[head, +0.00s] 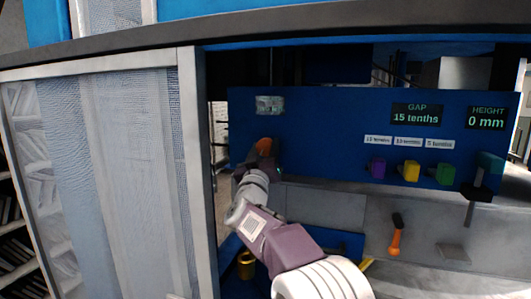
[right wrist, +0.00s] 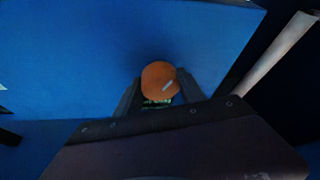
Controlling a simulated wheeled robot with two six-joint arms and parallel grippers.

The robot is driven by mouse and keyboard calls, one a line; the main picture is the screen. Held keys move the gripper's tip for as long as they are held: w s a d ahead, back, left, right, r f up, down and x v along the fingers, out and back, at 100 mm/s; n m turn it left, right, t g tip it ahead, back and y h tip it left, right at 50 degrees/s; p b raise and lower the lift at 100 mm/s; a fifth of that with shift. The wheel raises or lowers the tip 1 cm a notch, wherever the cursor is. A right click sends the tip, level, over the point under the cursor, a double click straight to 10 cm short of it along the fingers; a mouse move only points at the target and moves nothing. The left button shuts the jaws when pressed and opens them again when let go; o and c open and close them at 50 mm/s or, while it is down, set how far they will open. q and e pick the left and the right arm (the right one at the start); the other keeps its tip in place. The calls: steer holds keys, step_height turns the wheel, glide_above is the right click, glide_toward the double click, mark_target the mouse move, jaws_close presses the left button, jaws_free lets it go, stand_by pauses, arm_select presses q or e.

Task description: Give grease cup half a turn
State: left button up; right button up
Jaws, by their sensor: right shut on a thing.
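The grease cup (head: 264,146) shows as an orange cap on the blue panel, left of the panel's middle. In the right wrist view its round orange face (right wrist: 159,78) carries a short pale mark, slanting up to the right. My right gripper (head: 262,163) reaches up to it and is shut on it; in the right wrist view the dark fingers (right wrist: 158,97) stand on either side of the cap. The fingers and wrist hide the cup's lower part. My left gripper is in neither view.
The blue panel (head: 320,120) bears a gap display (head: 416,114) reading 15 tenths and a height display (head: 487,118) reading 0 mm. Purple (head: 377,168), yellow (head: 411,171) and green (head: 444,173) blocks sit below labels. An orange-handled tool (head: 395,240) is at lower right. A pale upright post (head: 197,170) stands left.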

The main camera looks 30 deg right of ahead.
steer(key=shift+r+m+g+h, duration=0.15)
steer(key=shift+m+g+h, duration=0.25)
steer(key=shift+m+h, duration=0.75)
steer(key=shift+m+y, duration=0.35)
steer(key=shift+m, duration=0.1)
steer(key=o, duration=1.4)
steer(key=shift+c, duration=0.2)
steer(key=shift+s+a, duration=0.1)
steer(key=shift+a, duration=0.05)
steer(key=shift+b, duration=0.3)
steer(key=b+v, duration=0.9)
steer(key=b, duration=0.1)
steer(key=shift+b, duration=0.35)
